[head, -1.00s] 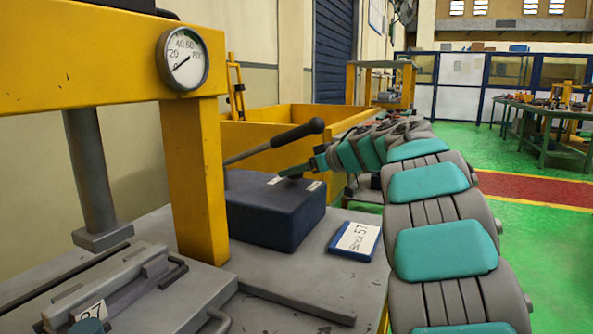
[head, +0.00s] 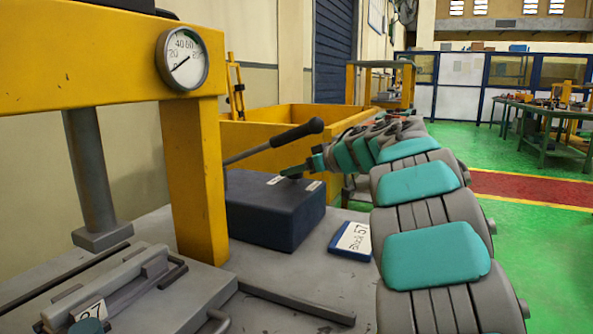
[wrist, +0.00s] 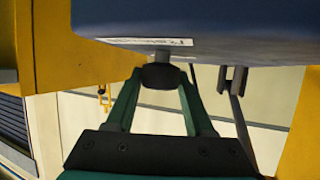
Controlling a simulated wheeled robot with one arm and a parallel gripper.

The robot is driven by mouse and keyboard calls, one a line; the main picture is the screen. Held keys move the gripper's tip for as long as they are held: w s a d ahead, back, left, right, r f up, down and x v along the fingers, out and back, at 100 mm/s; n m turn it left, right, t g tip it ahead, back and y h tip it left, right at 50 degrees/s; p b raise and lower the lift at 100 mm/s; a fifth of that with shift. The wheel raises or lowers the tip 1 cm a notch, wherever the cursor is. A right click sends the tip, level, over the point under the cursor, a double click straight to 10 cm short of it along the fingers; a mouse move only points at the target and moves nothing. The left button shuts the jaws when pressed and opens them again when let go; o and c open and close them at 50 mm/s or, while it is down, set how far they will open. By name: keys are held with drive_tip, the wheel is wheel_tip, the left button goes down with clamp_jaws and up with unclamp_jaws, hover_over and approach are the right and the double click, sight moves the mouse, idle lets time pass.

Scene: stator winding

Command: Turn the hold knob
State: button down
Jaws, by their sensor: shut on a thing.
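A dark blue box (head: 270,222) stands on the grey bench, with white labels on its top. My gripper (head: 289,173) reaches in from the right to the top of this box. In the wrist view my gripper (wrist: 162,80) has its two green fingers shut on a black knob (wrist: 163,75), one finger on each side. The knob sits on a short grey stem at the box face, beside a white label (wrist: 145,41). In the head view the knob is too small or hidden to make out. Markings on the knob cannot be read.
A yellow press frame (head: 195,180) with a dial gauge (head: 183,59) stands at the left. A blue-edged card (head: 352,238) lies right of the box. A yellow bin (head: 290,117) stands behind.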

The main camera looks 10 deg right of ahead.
drive_tip(key=m+t+h, duration=0.2)
drive_tip(key=m+h, duration=0.2)
drive_tip(key=h, duration=0.1)
drive_tip(key=shift+a+m, duration=0.1)
drive_tip(key=shift+m, duration=0.2)
drive_tip(key=m+h, duration=0.2)
drive_tip(key=shift+r+m+t+h, duration=0.25)
drive_tip(key=shift+m+t+h, duration=0.05)
drive_tip(key=shift+h, duration=0.1)
drive_tip(key=shift+a+m+h, duration=0.15)
drive_tip(key=shift+m+h, duration=0.35)
drive_tip(key=shift+h, duration=0.1)
drive_tip(key=shift+f, duration=0.1)
drive_tip(key=shift+c, duration=1.4)
unclamp_jaws()
drive_tip(key=shift+f, duration=0.1)
